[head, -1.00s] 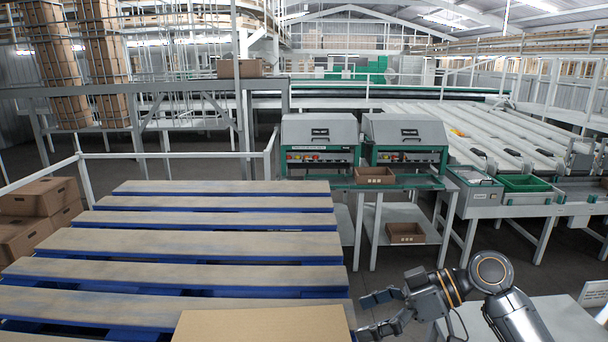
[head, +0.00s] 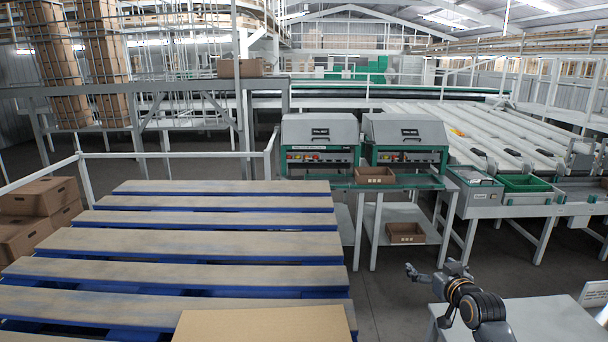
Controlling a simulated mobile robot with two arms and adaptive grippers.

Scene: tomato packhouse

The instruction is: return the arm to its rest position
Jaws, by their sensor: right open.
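My right gripper (head: 411,272) is in the lower right of the head view, small and seen from the side. Its fingers point left over the grey floor, between the blue pallet and the white table. It is open, and nothing shows between its fingers. My right arm bends back over the white table (head: 550,318) towards the bottom edge. My left gripper is not in view.
A wooden-topped blue pallet (head: 190,244) fills the lower left, with a cardboard box (head: 262,325) at its near edge. Two grey-green machines (head: 320,140) stand on a bench behind. Brown cartons (head: 38,197) are stacked at the left. Grey floor (head: 385,300) is clear beside the pallet.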

